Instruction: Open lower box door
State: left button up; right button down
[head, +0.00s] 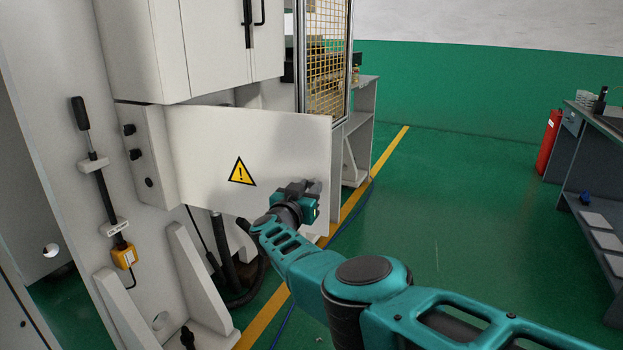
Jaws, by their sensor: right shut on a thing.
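The lower box door (230,140) is a white panel with a yellow warning triangle (242,172). It reaches right from the lower box (150,150), and its free edge stands out in front of the mesh-sided frame, so it looks swung out. My right gripper (308,192) is at the lower right part of the door, near its free edge. It is shut on the door there; the wrist hides the exact grip and any handle. My left gripper is not in view.
An upper white cabinet (215,45) with black handles is above the door. Cables and a dark hose (228,250) hang below it. A white bracket (200,285) stands at lower left. Green floor (450,190) is clear to the right, up to a grey shelf (585,190) and red extinguisher (549,142).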

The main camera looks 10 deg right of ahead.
jog(key=shift+s+a, duration=0.1)
dwell(0.3)
jog(key=c, duration=0.9)
grip_release()
